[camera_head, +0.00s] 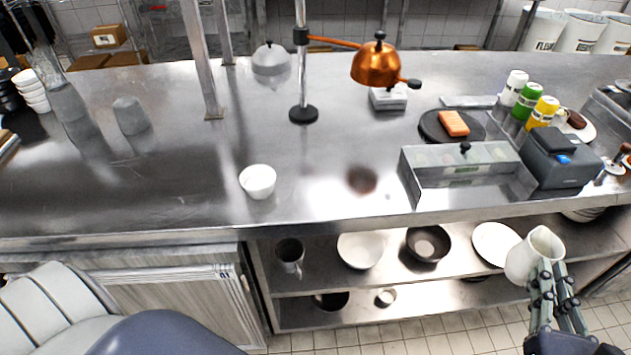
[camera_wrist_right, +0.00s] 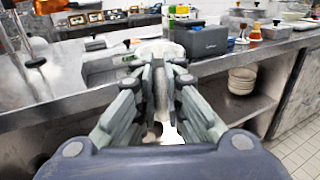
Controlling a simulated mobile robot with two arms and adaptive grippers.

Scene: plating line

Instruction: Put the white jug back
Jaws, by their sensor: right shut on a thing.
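The white jug (camera_head: 533,254) is at the lower right of the head view, held in front of the counter's shelves. My right gripper (camera_head: 549,275) is shut on the jug, which looks nearly upright with a slight tilt. In the right wrist view the white jug (camera_wrist_right: 160,84) is partly hidden behind the fingers of my right gripper (camera_wrist_right: 165,72). My left gripper is not in view.
Under the steel counter (camera_head: 330,215), a shelf holds a dark jug (camera_head: 290,255), a white bowl (camera_head: 360,250), a dark bowl (camera_head: 428,243) and a white plate (camera_head: 494,243). A white cup (camera_head: 258,181) stands on the counter. A steel container (camera_head: 470,172) stands near the front edge.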

